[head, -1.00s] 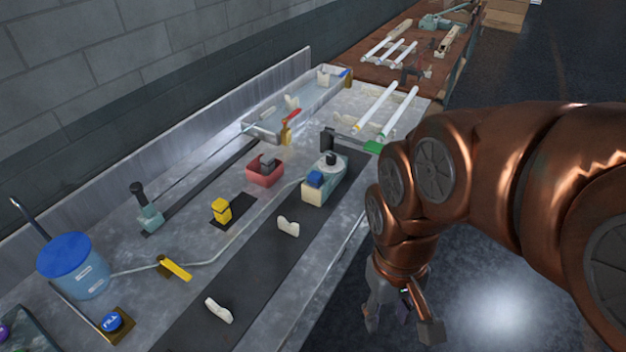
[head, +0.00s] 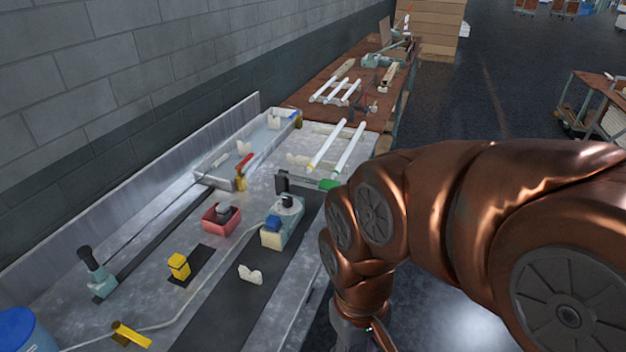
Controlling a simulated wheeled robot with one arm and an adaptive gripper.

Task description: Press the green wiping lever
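The green wiping lever (head: 328,184) shows as a small green grip at the end of a thin bar, near the bench's right edge. The bar runs left to a dark upright block (head: 282,182). My copper arm is just right of and below the green grip in the picture, with a joint close beside it. Only the grey top of my gripper (head: 350,338) shows at the bottom edge, lower than the lever in the picture. Its fingers are cut off by the frame, so their opening is hidden. I see no contact with the lever.
A teal and cream device with a blue part (head: 273,232) stands in front of the lever. White tubes (head: 347,148) lie behind it. A red box (head: 221,217), a yellow block (head: 179,266) and a cream holder (head: 250,274) are further left. Dark floor lies to the right.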

